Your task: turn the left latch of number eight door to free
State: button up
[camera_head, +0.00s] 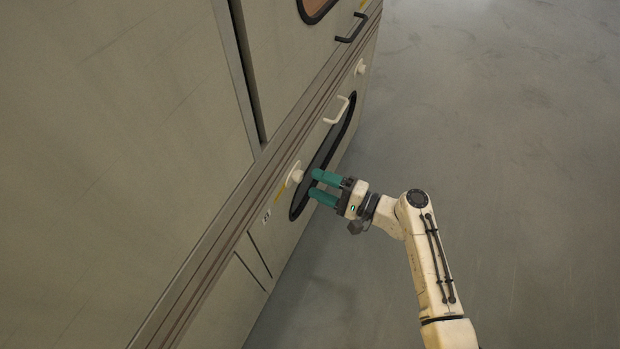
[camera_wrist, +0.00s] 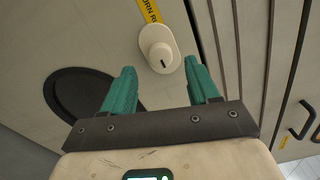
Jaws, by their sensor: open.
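The left latch (camera_head: 295,174) is a cream round knob on an oval plate, on the lower door (camera_head: 262,233) of the cabinet. In the wrist view the knob (camera_wrist: 158,54) shows a short black mark on its face, beside a yellow label strip. My gripper (camera_head: 313,183) has two teal fingers, open and empty, pointing at the cabinet just right of the latch. In the wrist view the knob appears between and beyond the fingertips (camera_wrist: 160,66); no contact shows. The door's number label (camera_head: 266,215) is too small to read.
The door has a dark oval window (camera_head: 320,158), a cream handle (camera_head: 337,108) and a second knob (camera_head: 360,67) farther along. An upper door with a black handle (camera_head: 352,28) is above. Grey floor (camera_head: 500,130) to the right is clear.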

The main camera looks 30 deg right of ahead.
jog(key=v, duration=0.7)
jog(key=shift+p, duration=0.35)
jog(key=s+a+f+n+g+h, duration=0.2)
jog(key=s+a+f+n+g, duration=0.1)
jog(key=s+n+g, duration=0.25)
jog(key=s+a+f+n+g+h, duration=0.1)
jog(key=s+a+f+n+g, duration=0.1)
jog(key=s+n+g, duration=0.4)
jog(key=s+d+r+n+g+h, duration=0.2)
jog(key=s+d+r+h, duration=0.4)
jog(key=s+h, duration=0.25)
notch_tip(320, 180, up, 22)
jog(key=p, duration=2.2)
jog(key=shift+s+y, duration=0.3)
jog(key=shift+y, duration=0.05)
jog(key=shift+d, duration=0.1)
